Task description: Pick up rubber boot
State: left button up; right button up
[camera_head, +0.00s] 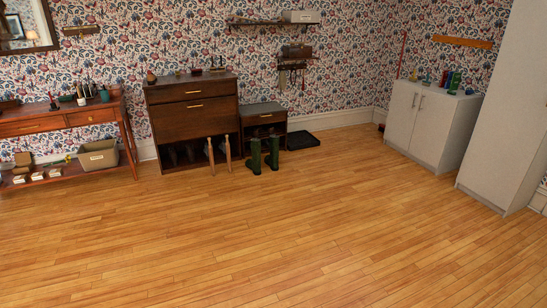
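Two dark green rubber boots stand upright on the wooden floor, close to the wall furniture. The left rubber boot (255,156) stands beside the right rubber boot (272,153), with a narrow gap between them. Both stand in front of a low dark shelf unit and hide part of it. Neither of my grippers is in the head view.
A dark brown cabinet (195,108) stands left of the boots, a low shelf unit (264,116) behind them. A console table (66,125) is at left, a white cabinet (430,128) at right. The foreground floor (270,230) is clear.

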aim_at(272, 149)
jog(key=i+z, duration=0.3)
jog(key=i, duration=2.45)
jog(key=i+l, duration=0.1)
jog(key=i, duration=2.45)
jog(key=i+u, duration=0.25)
jog(key=i, duration=0.2)
jog(key=i+l+u, duration=0.25)
jog(key=i, duration=0.2)
jog(key=i+l+u, duration=0.25)
jog(key=i, duration=0.15)
